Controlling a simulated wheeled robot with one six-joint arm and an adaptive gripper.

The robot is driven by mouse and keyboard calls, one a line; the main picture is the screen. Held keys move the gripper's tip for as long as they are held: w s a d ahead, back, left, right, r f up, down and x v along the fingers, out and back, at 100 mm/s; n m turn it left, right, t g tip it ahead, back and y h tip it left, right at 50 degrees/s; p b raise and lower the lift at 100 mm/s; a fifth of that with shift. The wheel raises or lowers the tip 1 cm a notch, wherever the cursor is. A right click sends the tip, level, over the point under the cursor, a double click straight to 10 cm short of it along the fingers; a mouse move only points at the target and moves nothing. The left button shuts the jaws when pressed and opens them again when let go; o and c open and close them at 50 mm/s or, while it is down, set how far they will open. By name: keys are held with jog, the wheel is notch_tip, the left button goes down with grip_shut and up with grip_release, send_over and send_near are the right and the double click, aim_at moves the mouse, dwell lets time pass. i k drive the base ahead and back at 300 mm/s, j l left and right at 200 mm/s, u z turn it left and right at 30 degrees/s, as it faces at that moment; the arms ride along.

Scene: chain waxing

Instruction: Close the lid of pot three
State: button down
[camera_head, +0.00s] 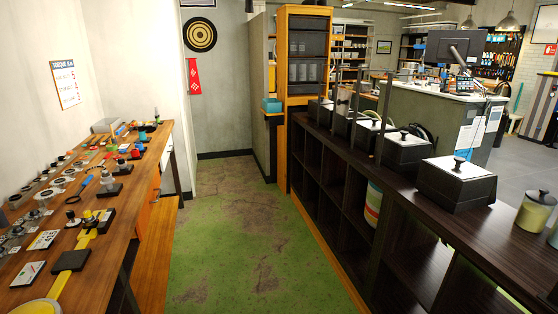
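Several box-shaped dark pots stand in a row on the dark counter at the right. The nearest pot (452,191) has a pale lid (440,165) with a black knob, lying flat on it. The second pot (408,157) also has its pale lid down. The third pot from the front (365,138) seems to have its lid down. Behind it, the fourth pot (339,126) has a pale panel (343,101) standing up from it, which looks like a raised lid. A farther pot (320,114) is small and partly hidden. No pot number is readable. My gripper is out of view.
A green, worn floor aisle (240,225) runs clear between the dark shelf counter (420,245) and a wooden workbench (130,205) with small parts at left. Thin dark posts rise by the far pots. A jar (536,215) stands at the right edge.

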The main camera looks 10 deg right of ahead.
aim_at(344, 96)
jog(key=i+l, duration=0.1)
jog(key=i, duration=0.85)
jog(key=i+l+u, duration=0.15)
jog(key=i, duration=0.75)
jog(key=i+j+z, duration=0.15)
jog(key=i, duration=0.25)
jog(key=i+j+z, duration=0.15)
jog(key=i, duration=0.25)
jog(key=i+j+z, duration=0.1)
jog(key=i, duration=0.3)
jog(key=z, duration=0.45)
